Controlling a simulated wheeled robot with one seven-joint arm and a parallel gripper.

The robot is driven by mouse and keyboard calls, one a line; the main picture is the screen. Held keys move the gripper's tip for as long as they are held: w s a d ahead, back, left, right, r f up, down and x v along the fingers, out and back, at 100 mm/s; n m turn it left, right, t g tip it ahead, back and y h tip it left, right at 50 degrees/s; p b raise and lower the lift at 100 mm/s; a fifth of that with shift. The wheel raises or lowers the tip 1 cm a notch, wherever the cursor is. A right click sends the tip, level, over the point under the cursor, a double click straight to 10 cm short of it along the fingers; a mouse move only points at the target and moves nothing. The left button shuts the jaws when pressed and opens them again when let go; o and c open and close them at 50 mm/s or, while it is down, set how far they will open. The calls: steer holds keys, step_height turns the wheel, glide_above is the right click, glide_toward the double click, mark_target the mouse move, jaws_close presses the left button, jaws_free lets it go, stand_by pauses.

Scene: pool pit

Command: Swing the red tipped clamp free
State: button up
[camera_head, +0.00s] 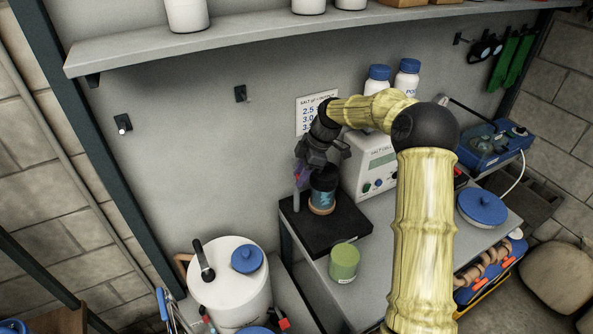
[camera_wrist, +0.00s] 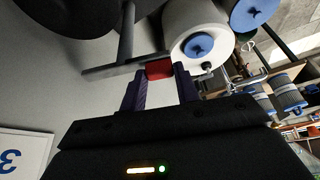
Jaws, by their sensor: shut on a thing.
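My gripper (camera_head: 300,176) points down over a black stand (camera_head: 335,230), beside a dark jar (camera_head: 322,195) with a pale brown lower band. In the wrist view the two purple fingers (camera_wrist: 160,88) are closed on the red tip (camera_wrist: 158,70) of a dark grey bar. That bar, the clamp (camera_wrist: 112,70), runs left from the tip and meets a thin rod (camera_wrist: 126,32). In the head view a grey post (camera_head: 296,202) stands on the black stand left of the jar.
A white tank (camera_head: 230,290) with a blue cap (camera_head: 247,259) stands lower left. A green tub (camera_head: 344,263) sits in front of the stand. The white salt cell box (camera_head: 372,165) is close behind to the right. A shelf (camera_head: 240,38) runs above.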

steer(key=shift+w+d+n+g+p, duration=0.2)
steer(key=shift+d+n+g+p, duration=0.25)
steer(key=shift+n, duration=0.55)
steer(key=o, duration=1)
steer(key=b+v, duration=0.1)
steer(key=v, duration=1.6)
steer(key=shift+r+b, duration=0.25)
steer(key=shift+b, duration=0.1)
steer(key=shift+s+a+f, duration=0.1)
steer(key=shift+a, duration=0.1)
